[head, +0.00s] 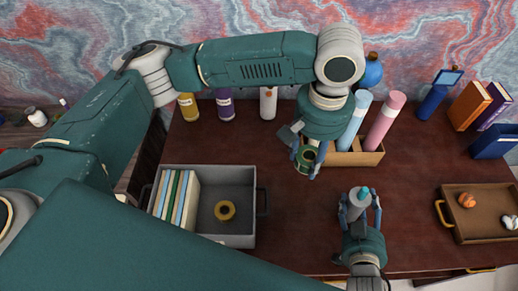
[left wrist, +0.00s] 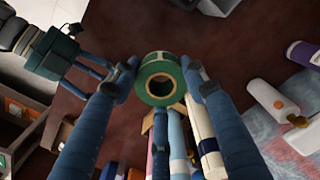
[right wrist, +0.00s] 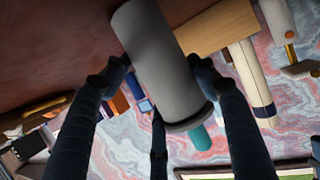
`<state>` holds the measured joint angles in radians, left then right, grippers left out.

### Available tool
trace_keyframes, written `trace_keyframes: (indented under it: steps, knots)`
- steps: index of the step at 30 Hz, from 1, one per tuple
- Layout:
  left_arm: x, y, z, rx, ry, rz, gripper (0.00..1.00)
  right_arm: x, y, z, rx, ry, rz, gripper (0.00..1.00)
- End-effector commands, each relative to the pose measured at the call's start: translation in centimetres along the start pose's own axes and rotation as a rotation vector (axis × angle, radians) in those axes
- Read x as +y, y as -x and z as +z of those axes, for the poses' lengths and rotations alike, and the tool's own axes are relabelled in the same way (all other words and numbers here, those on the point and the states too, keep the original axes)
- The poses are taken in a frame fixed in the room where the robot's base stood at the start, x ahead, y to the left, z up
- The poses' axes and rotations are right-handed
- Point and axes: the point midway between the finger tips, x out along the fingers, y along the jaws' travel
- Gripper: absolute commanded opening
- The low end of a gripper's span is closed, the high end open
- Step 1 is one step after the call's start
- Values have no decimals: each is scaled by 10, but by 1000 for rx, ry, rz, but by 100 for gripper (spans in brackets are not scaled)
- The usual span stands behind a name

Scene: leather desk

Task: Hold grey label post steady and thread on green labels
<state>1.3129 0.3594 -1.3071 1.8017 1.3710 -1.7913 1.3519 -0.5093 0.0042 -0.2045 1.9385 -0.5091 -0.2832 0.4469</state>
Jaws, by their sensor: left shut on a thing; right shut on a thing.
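The grey label post (head: 358,203) is a grey cylinder with a teal tip, at the front right of centre in the head view. My right gripper (head: 360,204) is shut around it; the post also fills the middle of the right wrist view (right wrist: 158,60). The green labels (head: 304,157) are a roll with a pale core and an open hole. My left gripper (head: 307,162) is shut on the roll, up and left of the post and apart from it. The left wrist view shows the roll (left wrist: 160,80) between the fingertips, its hole facing the camera.
A wooden box (head: 368,158) with blue and pink rolls stands behind my left gripper. A brown tray (head: 485,232) lies at right. Bottles and books line the back. Bare desk lies between crate and post.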

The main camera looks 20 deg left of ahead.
Motion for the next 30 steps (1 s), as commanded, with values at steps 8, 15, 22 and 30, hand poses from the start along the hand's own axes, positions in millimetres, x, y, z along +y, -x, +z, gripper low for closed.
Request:
trace_keyframes:
  steps: [8,15,22,30]
  knots:
    - [115,-19,-19,0,-38,-2,18,1,0,2,-5,3,2,30]
    - [156,-25,-22,-2,-50,-2,18,1,0,3,-6,3,3,30]
    - [160,-26,-22,-2,-52,-1,18,1,0,3,-7,3,3,30]
    - [160,-26,-21,-1,-49,-1,18,1,0,3,-7,2,2,30]
